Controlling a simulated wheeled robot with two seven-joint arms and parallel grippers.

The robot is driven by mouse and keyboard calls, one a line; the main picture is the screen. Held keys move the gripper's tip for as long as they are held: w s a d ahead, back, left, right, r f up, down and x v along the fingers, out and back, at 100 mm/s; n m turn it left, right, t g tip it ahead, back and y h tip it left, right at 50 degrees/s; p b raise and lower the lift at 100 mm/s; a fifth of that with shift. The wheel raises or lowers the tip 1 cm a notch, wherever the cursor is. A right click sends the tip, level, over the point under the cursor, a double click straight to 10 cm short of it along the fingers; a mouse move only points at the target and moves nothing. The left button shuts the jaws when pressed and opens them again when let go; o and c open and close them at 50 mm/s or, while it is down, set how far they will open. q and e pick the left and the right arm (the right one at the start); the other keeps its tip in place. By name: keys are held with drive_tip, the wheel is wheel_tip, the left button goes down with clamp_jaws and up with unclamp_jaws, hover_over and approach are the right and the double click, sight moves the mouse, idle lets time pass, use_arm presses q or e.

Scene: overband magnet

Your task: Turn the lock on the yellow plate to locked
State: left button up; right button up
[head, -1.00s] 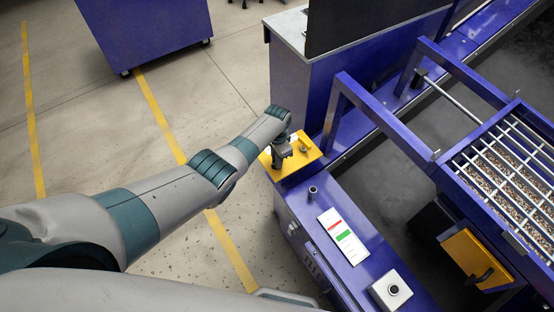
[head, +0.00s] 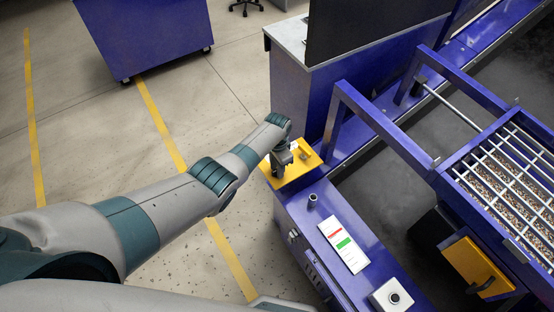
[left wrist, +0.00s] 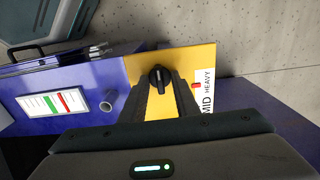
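The yellow plate (head: 291,178) sits at the far end of the blue cabinet; it also shows in the left wrist view (left wrist: 140,69). A black round knob with a raised grip (left wrist: 160,77) is on the plate, pointing roughly up and down in that view. My left gripper (head: 281,167) is over the plate. In the left wrist view its two fingers (left wrist: 163,88) are apart, with their tips at the knob's two sides; I cannot tell whether they touch it. A label reading MID and HEAVY and a red mark (left wrist: 196,86) lie right of the knob. My right gripper is out of view.
On the cabinet top are a dark peg (head: 313,199), a white card with red and green bars (head: 343,244) and a white box with a black button (head: 391,296). Blue frame bars (head: 381,122) and a grated tray (head: 508,175) stand to the right.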

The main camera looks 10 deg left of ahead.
use_arm(q)
drive_tip(key=shift+r+p, duration=0.3)
drive_tip(key=shift+r, duration=0.45)
wheel_tip(320, 180, up, 16)
drive_tip(key=shift+f, duration=0.15)
idle(0.4)
drive_tip(key=s+a+f+n+b, duration=0.1)
drive_tip(key=s+a+f, duration=0.1)
drive_tip(key=s+f, duration=0.7)
drive_tip(key=s+a+f+n, duration=0.2)
drive_tip(key=s+f, duration=0.2)
drive_tip(key=f, duration=0.9)
drive_tip(key=s+a+f+n+b, duration=0.1)
drive_tip(key=s+a+f, duration=0.1)
drive_tip(key=s+f, duration=0.7)
drive_tip(key=s+a+f+n, duration=0.1)
drive_tip(key=s+f, duration=0.5)
drive_tip(key=s, duration=0.6)
drive_tip(key=s+a+f, duration=0.3)
drive_tip(key=s+f, duration=0.3)
drive_tip(key=s, duration=0.6)
drive_tip(key=s+a+f+n+t+b, duration=0.1)
drive_tip(key=s+f, duration=0.5)
drive_tip(key=s, duration=0.7)
drive_tip(key=shift+a+n, duration=0.3)
drive_tip(key=shift+a, duration=0.25)
drive_tip(key=shift+f, duration=0.1)
